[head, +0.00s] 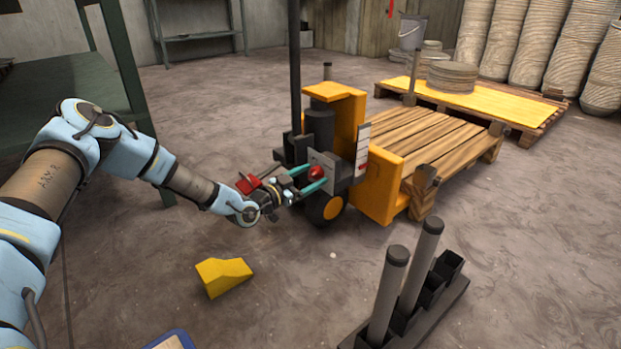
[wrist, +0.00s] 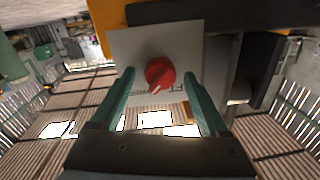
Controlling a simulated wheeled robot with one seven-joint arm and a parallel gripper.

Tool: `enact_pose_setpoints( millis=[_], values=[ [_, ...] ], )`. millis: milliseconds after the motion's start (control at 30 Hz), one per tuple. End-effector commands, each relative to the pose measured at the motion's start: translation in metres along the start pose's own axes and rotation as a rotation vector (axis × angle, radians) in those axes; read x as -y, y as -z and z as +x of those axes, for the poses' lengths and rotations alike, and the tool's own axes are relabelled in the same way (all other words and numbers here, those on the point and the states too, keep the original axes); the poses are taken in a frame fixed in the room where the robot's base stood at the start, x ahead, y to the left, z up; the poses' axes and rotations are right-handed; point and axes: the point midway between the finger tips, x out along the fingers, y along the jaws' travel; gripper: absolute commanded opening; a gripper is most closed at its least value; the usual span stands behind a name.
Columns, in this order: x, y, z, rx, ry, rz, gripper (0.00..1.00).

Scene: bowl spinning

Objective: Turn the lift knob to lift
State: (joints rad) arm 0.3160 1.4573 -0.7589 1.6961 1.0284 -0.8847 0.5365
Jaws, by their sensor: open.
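The lift knob (head: 316,173) is a round red knob on a light grey panel on the near side of a yellow and black pallet lifter (head: 380,185). In the wrist view the knob (wrist: 160,74) has a pale pointer mark aimed to the lower left. The panel (wrist: 122,50) carries lettering that is partly hidden. My gripper (head: 308,180) has two teal fingers, open, close in front of the panel. In the wrist view the fingers of my gripper (wrist: 163,90) stand apart on either side of the knob, with gaps to it.
A wooden pallet (head: 430,140) sits on the lifter, and a second pallet (head: 480,103) with stacked discs stands behind. A yellow block (head: 222,276) lies on the floor. A black rack with grey cylinders (head: 395,290) stands at front right. A green table (head: 60,95) is at left.

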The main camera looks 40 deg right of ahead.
Motion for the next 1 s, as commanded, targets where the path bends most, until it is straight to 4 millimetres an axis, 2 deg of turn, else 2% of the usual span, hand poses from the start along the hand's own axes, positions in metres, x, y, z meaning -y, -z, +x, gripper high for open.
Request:
enact_pose_setpoints(
  millis=[67, 733, 1000],
  values=[
    [0.0000, 0.0000, -0.0002, 0.000, 0.000, 0.000, 0.76],
    [-0.0003, -0.0002, -0.0005, 0.000, -0.001, 0.000, 0.00],
    [-0.0005, 0.0000, -0.0006, 0.001, -0.001, -0.012, 0.00]
  ],
)
